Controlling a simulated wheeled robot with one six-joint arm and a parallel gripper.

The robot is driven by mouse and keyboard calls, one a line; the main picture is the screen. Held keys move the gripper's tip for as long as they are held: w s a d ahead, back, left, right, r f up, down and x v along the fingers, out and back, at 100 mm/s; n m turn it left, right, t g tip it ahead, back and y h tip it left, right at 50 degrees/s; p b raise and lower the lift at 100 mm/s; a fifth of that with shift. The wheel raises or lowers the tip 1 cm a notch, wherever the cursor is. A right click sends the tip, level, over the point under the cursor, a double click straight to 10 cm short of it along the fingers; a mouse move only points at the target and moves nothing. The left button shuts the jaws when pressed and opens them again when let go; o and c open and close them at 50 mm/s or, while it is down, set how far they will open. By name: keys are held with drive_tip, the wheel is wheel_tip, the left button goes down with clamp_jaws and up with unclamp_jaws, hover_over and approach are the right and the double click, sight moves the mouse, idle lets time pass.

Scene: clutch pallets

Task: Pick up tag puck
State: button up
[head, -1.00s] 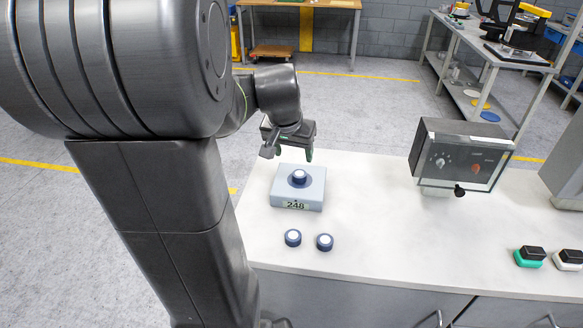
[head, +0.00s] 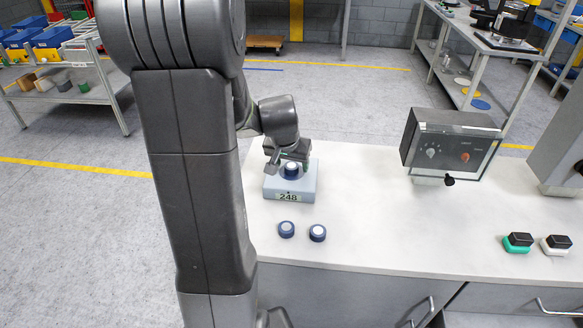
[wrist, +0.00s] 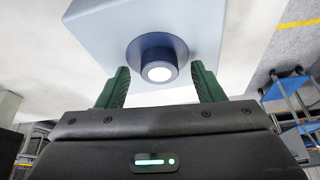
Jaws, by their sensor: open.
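A tag puck (head: 291,169), dark blue with a white round top, stands on a pale blue-grey block labelled 248 (head: 288,190). In the wrist view the puck (wrist: 158,58) sits between and just beyond my gripper's green fingertips, with the block (wrist: 205,22) behind it. My gripper (head: 289,162) is open at the block, one finger on each side of the puck, with gaps left and right. Two more blue pucks with white tops, a left one (head: 286,229) and a right one (head: 317,233), lie on the white counter in front of the block.
A control box (head: 452,148) with a clear cover and knobs stands to the right on the counter (head: 400,220). A green-and-black button (head: 518,242) and a white-and-black button (head: 556,244) lie at the right front. The counter's middle is clear.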

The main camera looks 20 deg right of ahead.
drive_tip(key=c, duration=1.1)
